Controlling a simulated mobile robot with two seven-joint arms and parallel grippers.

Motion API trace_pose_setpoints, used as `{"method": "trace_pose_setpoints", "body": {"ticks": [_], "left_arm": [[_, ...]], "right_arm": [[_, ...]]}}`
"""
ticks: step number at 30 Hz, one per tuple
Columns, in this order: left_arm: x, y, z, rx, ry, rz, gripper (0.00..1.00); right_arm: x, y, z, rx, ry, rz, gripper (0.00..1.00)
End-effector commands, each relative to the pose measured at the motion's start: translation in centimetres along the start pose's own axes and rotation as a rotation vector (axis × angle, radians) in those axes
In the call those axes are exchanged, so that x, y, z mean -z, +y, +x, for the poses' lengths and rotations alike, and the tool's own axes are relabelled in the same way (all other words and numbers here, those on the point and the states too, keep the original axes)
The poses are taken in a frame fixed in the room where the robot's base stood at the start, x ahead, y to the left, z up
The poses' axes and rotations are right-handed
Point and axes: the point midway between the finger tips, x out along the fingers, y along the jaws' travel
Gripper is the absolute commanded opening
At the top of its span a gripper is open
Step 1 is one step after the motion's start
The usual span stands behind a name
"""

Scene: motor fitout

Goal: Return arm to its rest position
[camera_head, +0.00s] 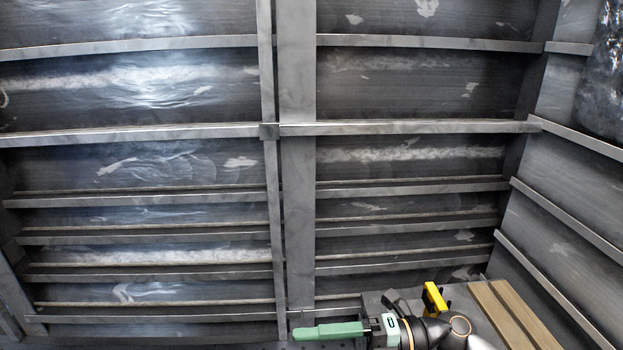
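My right arm comes in at the bottom right edge, and its gripper (388,328) points left, low in the head view. A long pale green piece (328,331) extends left from the gripper's end. I cannot tell whether it is part of the gripper or something held. The spacing of the fingers cannot be made out. My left arm and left gripper are not in view.
A ribbed grey metal wall (150,170) fills most of the view, with a vertical post (298,190) in the middle. A ribbed side wall (560,190) stands at right. A yellow object (435,298) and wooden slats (517,315) are behind and beside my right arm.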

Motion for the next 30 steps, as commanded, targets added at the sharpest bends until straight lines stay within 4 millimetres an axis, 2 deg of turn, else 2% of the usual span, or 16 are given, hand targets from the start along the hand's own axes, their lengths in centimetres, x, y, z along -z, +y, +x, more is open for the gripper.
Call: {"method": "trace_pose_setpoints", "body": {"ticks": [3, 5, 7, 11, 14, 17, 18, 21, 25, 27, 30], "left_arm": [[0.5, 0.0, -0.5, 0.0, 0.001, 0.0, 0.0], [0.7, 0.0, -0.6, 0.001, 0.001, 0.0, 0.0], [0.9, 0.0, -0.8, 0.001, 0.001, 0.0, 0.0], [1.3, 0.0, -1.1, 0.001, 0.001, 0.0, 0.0], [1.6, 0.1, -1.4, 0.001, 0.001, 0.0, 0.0], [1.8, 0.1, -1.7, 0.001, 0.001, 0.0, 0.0], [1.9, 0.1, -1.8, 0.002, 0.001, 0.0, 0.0], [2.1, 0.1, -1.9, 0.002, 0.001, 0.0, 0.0], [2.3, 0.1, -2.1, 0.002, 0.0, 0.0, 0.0], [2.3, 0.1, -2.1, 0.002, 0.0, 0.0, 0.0], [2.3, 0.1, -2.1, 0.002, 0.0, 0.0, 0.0]], "right_arm": [[-0.8, 1.3, 0.2, -0.272, -0.164, 0.183, 0.62], [-1.7, 1.2, -0.5, -0.387, -0.265, 0.283, 0.62], [-2.8, 0.4, -1.9, -0.504, -0.392, 0.413, 0.62], [-4.2, -3.8, -5.4, -0.669, -0.652, 0.682, 0.62], [-3.9, -8.9, -8.4, -0.746, -0.864, 0.912, 0.62], [-1.6, -15.1, -11.0, -0.78, -1.074, 1.157, 0.62], [-0.2, -17.7, -11.9, -0.782, -1.153, 1.256, 0.62], [3.8, -22.9, -13.4, -0.765, -1.311, 1.467, 0.62], [8.4, -27.2, -14.2, -0.726, -1.441, 1.663, 0.62], [10.1, -28.4, -14.4, -0.708, -1.482, 1.729, 0.62], [11.4, -29.4, -14.5, -0.693, -1.51, 1.778, 0.62]]}}
